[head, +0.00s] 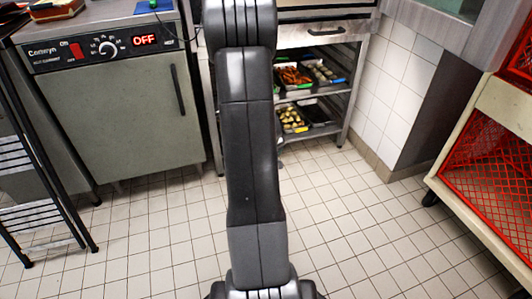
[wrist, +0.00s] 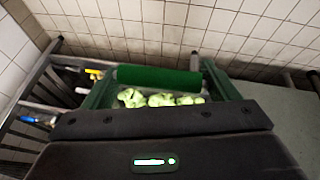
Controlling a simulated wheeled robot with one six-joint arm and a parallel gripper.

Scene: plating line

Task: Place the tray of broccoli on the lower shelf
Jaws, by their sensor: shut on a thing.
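In the wrist view my gripper (wrist: 158,80) is shut on a green tray (wrist: 160,78) that holds pale green broccoli pieces (wrist: 160,99). The near part of the tray is hidden by the gripper body. In the head view my arm fills the middle and hides the gripper and the held tray. A metal shelf unit (head: 345,118) stands behind the arm to the right. Its lower shelf (head: 325,128) bears a tray of pale pieces (head: 292,120) and a dark tray (head: 316,112). The left part of both shelves is hidden by the arm.
The upper shelf bears a tray of orange food (head: 293,76) and another tray (head: 322,72). A grey oven (head: 120,120) reading OFF stands left. The tiled floor between is clear.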

